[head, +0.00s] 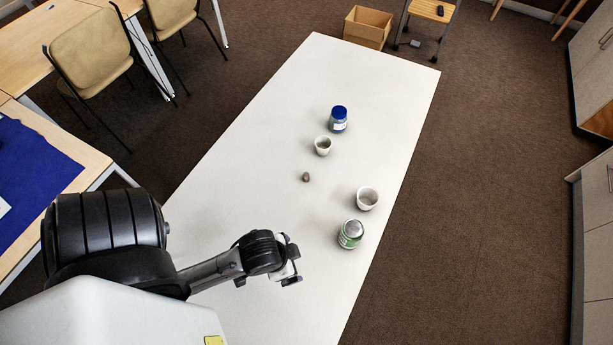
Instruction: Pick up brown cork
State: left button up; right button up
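A small brown cork (306,177) stands on the white table (299,80), near the middle of its length. My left gripper (293,267) is above the near part of the table, well short of the cork and apart from it. Its fingers are small and seen at an angle, so I cannot tell whether they are open or shut. I see nothing held in it. My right gripper is not in view.
A pale cup (323,146) and a blue-lidded jar (338,119) stand beyond the cork. The table left of the cork is clear. A cardboard box (367,27) is past the far end.

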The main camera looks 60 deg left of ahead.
pick_arm(q)
jog(key=shift+d, duration=0.15)
dwell(0.3)
jog(key=shift+c, duration=0.8)
jog(key=c, duration=0.6)
